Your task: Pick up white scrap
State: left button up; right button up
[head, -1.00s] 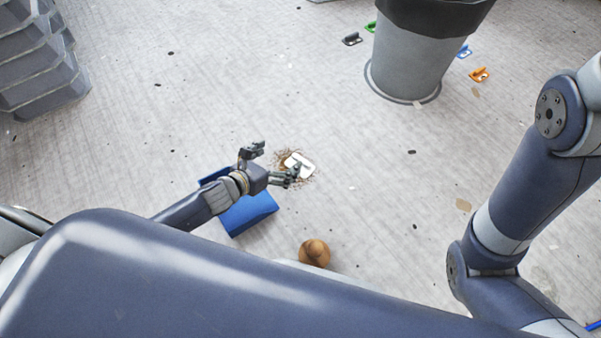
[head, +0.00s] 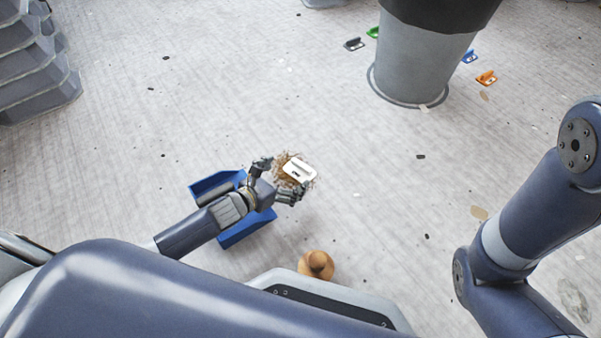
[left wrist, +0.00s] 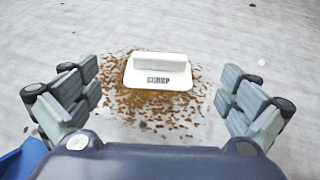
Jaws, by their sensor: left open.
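The white scrap (head: 299,170) is a flat white plate with a raised bar and dark lettering, lying on the floor on a patch of brown shavings. In the left wrist view the white scrap (left wrist: 158,73) shows ahead of and between the fingers. My left gripper (head: 277,178) is open and empty, its fingers spread on either side of the near edge of the scrap. In the left wrist view the left gripper (left wrist: 158,98) also shows wide apart fingers, not touching the scrap. My right gripper is out of view; only part of my right arm shows.
A blue dustpan-like tray (head: 246,229) lies under my left forearm. A brown round knob-like object (head: 316,265) stands near my base. A grey bin (head: 421,66) stands at the back right, with green, black, blue and orange (head: 486,78) pieces around it. Grey stacked trays (head: 38,75) stand at left.

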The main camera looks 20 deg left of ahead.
aim_at(300, 166)
pick_arm(q)
jog(key=b+x, duration=0.3)
jog(key=x, duration=0.1)
jog(key=shift+w+f, duration=0.1)
jog(key=shift+f, duration=0.15)
jog(key=shift+w+d+b, duration=0.2)
jog(key=shift+w+b, duration=0.2)
jog(key=shift+b, duration=0.05)
jog(key=shift+c, duration=0.2)
jog(key=c, duration=0.9)
